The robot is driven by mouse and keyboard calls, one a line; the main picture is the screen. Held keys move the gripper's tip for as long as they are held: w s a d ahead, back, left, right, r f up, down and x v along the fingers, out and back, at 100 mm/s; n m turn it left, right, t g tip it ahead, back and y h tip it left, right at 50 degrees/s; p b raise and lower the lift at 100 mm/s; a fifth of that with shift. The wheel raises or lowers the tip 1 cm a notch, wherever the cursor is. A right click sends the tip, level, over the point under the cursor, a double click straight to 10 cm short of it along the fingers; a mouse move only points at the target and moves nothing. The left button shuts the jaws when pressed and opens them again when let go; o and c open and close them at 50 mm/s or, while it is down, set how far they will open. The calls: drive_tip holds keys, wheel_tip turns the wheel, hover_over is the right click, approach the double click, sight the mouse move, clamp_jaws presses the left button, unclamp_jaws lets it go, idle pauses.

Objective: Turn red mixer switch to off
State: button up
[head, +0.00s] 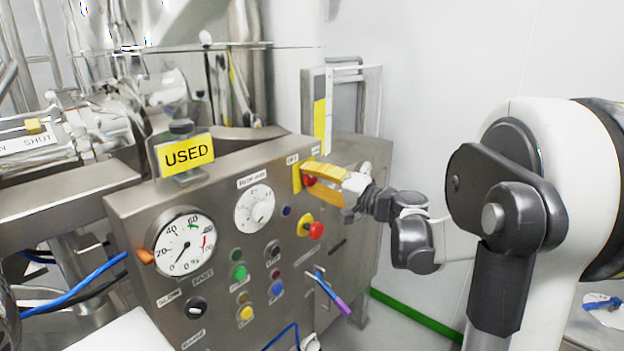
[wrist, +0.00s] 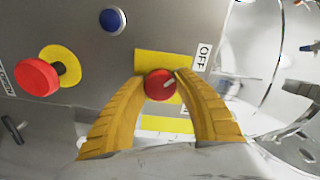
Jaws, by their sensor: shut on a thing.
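The red mixer switch (wrist: 160,84) is a round red knob with a pale pointer mark, on a yellow plate (wrist: 152,62) on the steel control panel. An OFF label (wrist: 203,57) sits beside the plate in the wrist view. My gripper (wrist: 161,80) has yellow fingers, shut on the switch from both sides. In the head view, my gripper (head: 312,174) reaches the panel's upper right corner from the right. The red switch (head: 309,181) is partly hidden there by the fingers. The pale mark slants toward the OFF side.
A red mushroom button (head: 316,230) on a yellow base sits just below the switch. The steel panel (head: 140,215) also carries a pressure gauge (head: 184,244), a smaller dial (head: 255,209), coloured buttons and a purple-handled lever (head: 334,297). A yellow USED sign (head: 186,155) stands on top.

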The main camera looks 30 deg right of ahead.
drive_tip(key=o, duration=1.2)
drive_tip(key=shift+a, duration=0.1)
drive_tip(key=v, duration=1.2)
